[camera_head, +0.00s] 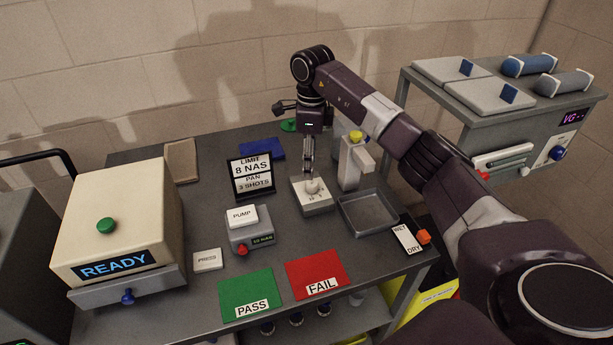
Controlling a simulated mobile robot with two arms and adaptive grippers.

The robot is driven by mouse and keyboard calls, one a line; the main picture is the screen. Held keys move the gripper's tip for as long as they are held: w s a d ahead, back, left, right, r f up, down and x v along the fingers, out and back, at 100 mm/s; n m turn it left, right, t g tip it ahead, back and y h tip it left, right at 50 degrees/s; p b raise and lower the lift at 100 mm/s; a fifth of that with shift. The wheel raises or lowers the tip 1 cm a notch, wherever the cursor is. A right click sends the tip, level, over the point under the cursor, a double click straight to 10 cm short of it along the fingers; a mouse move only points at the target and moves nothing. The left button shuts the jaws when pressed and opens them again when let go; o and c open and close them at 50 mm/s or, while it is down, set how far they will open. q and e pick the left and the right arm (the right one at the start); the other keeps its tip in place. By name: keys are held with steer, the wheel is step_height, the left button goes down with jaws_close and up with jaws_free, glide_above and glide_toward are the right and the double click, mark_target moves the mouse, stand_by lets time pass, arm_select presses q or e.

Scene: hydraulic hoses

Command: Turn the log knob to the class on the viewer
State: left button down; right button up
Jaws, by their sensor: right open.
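The log knob (313,186) looks like the pale round knob on top of a small white box (316,209), with faint marks in front of it. My right gripper (309,175) points down over this knob, open, its fingertips at or just above it; I cannot tell whether they touch. The knob's setting is too small to read. The viewer seems to be the small grey unit with a dark display (262,240); its green text ends in NAS, the number unclear. My left gripper is not in view.
A sign (250,177) reading LIMIT 8 NAS stands left of the knob box. A metal tray (368,226) and a white stand (351,167) are close on its right. Green PASS (246,288) and red FAIL (312,267) pads lie in front. A READY machine (115,225) stands left.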

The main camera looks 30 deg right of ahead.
mark_target(312, 183)
steer(key=shift+d+f, duration=0.1)
steer(key=shift+d, duration=0.25)
steer(key=shift+f+p, duration=0.3)
steer(key=shift+f, duration=0.05)
steer(key=f+p, duration=0.1)
steer(key=f, duration=0.1)
steer(key=f+p, duration=0.1)
steer(key=f, duration=0.2)
steer(key=shift+s+f, duration=0.2)
steer(key=shift+f, duration=0.55)
steer(key=c, duration=1.2)
